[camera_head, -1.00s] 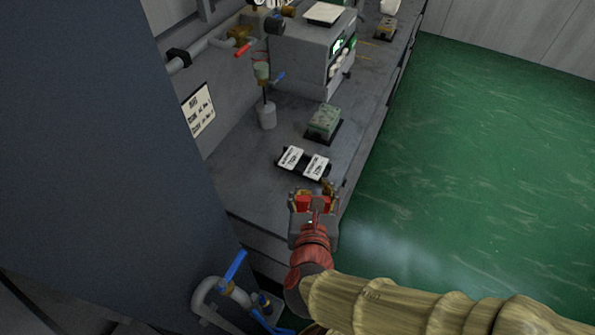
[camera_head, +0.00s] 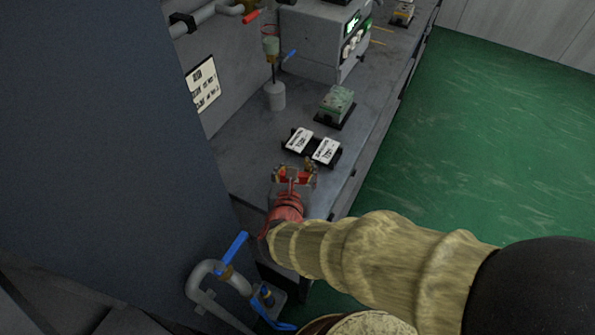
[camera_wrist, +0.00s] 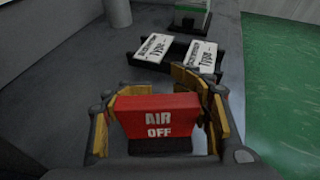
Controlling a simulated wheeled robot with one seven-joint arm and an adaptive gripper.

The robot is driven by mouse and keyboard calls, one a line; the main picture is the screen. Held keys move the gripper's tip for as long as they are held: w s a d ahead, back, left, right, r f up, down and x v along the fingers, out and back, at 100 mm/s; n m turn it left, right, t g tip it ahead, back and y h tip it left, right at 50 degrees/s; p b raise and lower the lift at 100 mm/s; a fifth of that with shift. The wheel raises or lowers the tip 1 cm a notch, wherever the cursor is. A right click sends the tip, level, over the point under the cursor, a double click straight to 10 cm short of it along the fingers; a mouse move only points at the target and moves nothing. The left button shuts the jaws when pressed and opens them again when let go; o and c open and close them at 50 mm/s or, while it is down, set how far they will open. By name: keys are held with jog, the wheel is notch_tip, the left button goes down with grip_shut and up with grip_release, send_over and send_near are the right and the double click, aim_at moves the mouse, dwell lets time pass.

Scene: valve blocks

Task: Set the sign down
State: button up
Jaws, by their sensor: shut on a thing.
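A red sign with the words "AIR OFF" (camera_wrist: 158,117) is held between the yellow-padded fingers of my gripper (camera_wrist: 163,110) in the wrist view. Its printed face is toward the wrist camera. In the head view my gripper (camera_head: 294,174) is over the front part of the grey bench (camera_head: 245,165), with a bit of the red sign (camera_head: 290,178) showing. Whether the sign touches the bench top cannot be told. A black holder with two white label cards (camera_head: 312,146) lies just beyond the gripper; the cards also show in the wrist view (camera_wrist: 153,47).
A green-topped block (camera_head: 337,102) and a grey cylinder (camera_head: 275,96) stand farther back on the bench. A grey machine (camera_head: 315,40) is behind them. Pipes with a blue-handled valve (camera_head: 235,247) are at front left. Bare bench lies left of the holder.

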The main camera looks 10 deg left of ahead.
jog(key=shift+f, duration=0.3)
jog(key=o, duration=0.7)
jog(key=shift+f, duration=0.15)
jog(key=o, duration=0.7)
jog(key=shift+r, duration=0.25)
jog(key=p+v, duration=0.4)
jog(key=v, duration=0.6)
jog(key=shift+s+a+r, duration=0.15)
jog(key=shift+s+r, duration=0.05)
jog(key=shift+p+v, duration=0.4)
jog(key=shift+v, duration=0.35)
jog(key=shift+f, duration=0.15)
